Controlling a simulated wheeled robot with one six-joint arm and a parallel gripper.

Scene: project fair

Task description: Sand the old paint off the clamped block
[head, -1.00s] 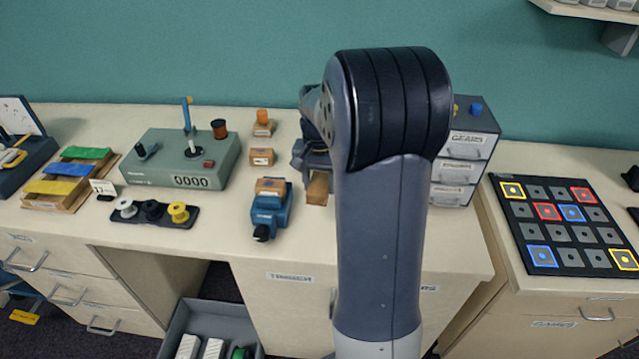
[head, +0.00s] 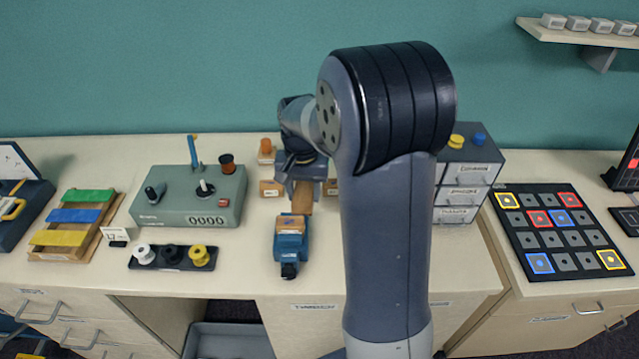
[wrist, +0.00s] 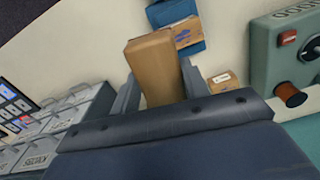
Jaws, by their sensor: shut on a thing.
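The clamped block (head: 291,224) has a light brown top with blue paint patches. It sits in the blue vise (head: 288,248) on the bench, and both also show in the wrist view, the block (wrist: 186,33) in front of the vise (wrist: 172,12). My gripper (head: 302,188) is shut on a plain brown block (head: 302,200), which sticks out between the fingers in the wrist view (wrist: 155,65). The held block is just behind the clamped block, its near end close to it. I cannot tell whether they touch. My arm hides part of the bench to the right.
Small labelled blocks stand behind, one at left (head: 270,188) and one at right (head: 331,188). A grey-green counter box (head: 165,215) and a spool holder (head: 215,257) are left of the vise. A drawer unit (head: 462,197) stands right. Bench around the vise's front is clear.

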